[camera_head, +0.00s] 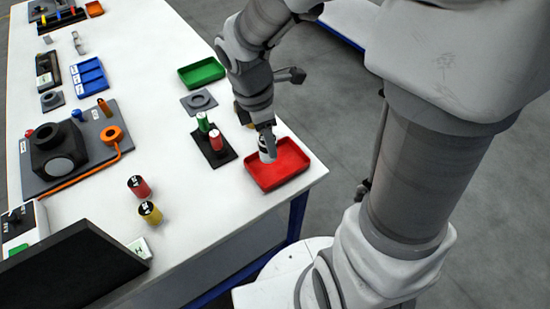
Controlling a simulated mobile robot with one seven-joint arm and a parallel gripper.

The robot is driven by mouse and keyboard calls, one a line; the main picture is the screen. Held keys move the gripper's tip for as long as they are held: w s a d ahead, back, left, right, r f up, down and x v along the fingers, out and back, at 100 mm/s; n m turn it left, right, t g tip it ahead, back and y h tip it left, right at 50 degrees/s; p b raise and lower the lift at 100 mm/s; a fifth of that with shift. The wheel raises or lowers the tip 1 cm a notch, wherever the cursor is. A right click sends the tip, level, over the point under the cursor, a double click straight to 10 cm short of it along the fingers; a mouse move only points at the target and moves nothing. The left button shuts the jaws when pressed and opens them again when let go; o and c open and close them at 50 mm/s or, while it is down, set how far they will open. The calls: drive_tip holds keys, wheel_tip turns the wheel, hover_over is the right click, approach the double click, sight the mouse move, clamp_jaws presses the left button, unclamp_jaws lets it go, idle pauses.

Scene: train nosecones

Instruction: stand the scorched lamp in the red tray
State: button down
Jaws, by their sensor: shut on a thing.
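My gripper (267,131) points down over the left part of the red tray (291,172), near the table's right front corner. It is shut on a whitish lamp (266,151) with dark marking near its top, which I take to be the scorched lamp. The lamp looks roughly upright, at or just over the tray's left inner side. I cannot tell whether its base touches the tray floor. The jaws and wrist hide the lamp's upper end. The rest of the tray is empty.
Left of the tray, a black holder (221,158) carries a green lamp (203,122) and a red lamp (216,140). A red lamp (139,187) and a yellow lamp (150,212) stand nearer. A grey ring plate (187,105) and green tray (202,72) lie behind.

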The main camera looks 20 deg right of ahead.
drive_tip(key=s+n+t, duration=0.1)
drive_tip(key=s+n, duration=0.3)
drive_tip(key=n, duration=0.4)
drive_tip(key=shift+w+d+f+b, duration=0.55)
drive_tip(key=shift+w+d+f, duration=0.5)
drive_tip(key=shift+w+f, duration=0.65)
drive_tip(key=shift+w+d+f+b, duration=0.5)
drive_tip(key=shift+w+d+f, duration=0.5)
drive_tip(key=shift+w+f, duration=0.65)
drive_tip(key=shift+w+d+f+b, duration=0.55)
drive_tip(key=shift+w+d+f, duration=0.65)
drive_tip(key=shift+f, duration=0.8)
drive_tip(key=shift+w+a, duration=0.1)
drive_tip(key=shift+a, duration=0.05)
drive_tip(key=shift+f, duration=0.15)
drive_tip(key=shift+c, duration=1.7)
unclamp_jaws()
